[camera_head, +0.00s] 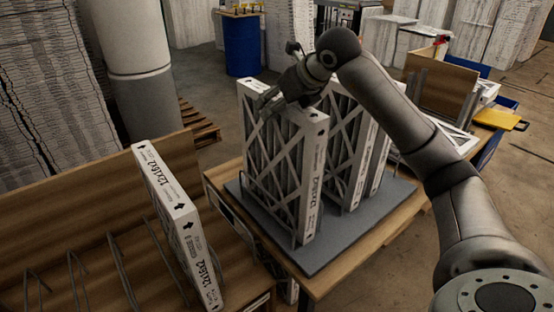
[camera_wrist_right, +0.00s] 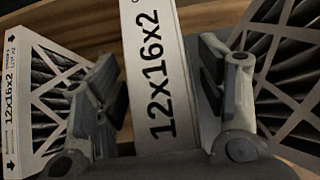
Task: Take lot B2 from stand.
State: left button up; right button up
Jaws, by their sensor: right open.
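Several white-framed pleated filters stand upright on a grey mat (camera_head: 340,232) on a wooden table. The front-left filter (camera_head: 285,170) has print along its narrow edge. My right gripper (camera_head: 272,100) is at the top of this filter. In the right wrist view, my right gripper (camera_wrist_right: 163,98) is open, with one finger on each side of a white filter edge (camera_wrist_right: 158,75) printed 12x16x2. A gap shows beside the edge, so it is not clamped. I cannot read any lot mark B2. My left gripper is not in view.
Another filter (camera_head: 180,225) marked 12x18x2 stands in a wooden rack with wire dividers (camera_head: 120,265) at the left. More filters (camera_head: 350,150) stand close behind and to the right. A blue barrel (camera_head: 242,45) and a yellow item (camera_head: 500,119) are farther back.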

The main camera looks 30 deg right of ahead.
jog(key=shift+w+f, duration=0.35)
jog(key=shift+f, duration=0.05)
grip_shut()
jog(key=shift+r, duration=0.15)
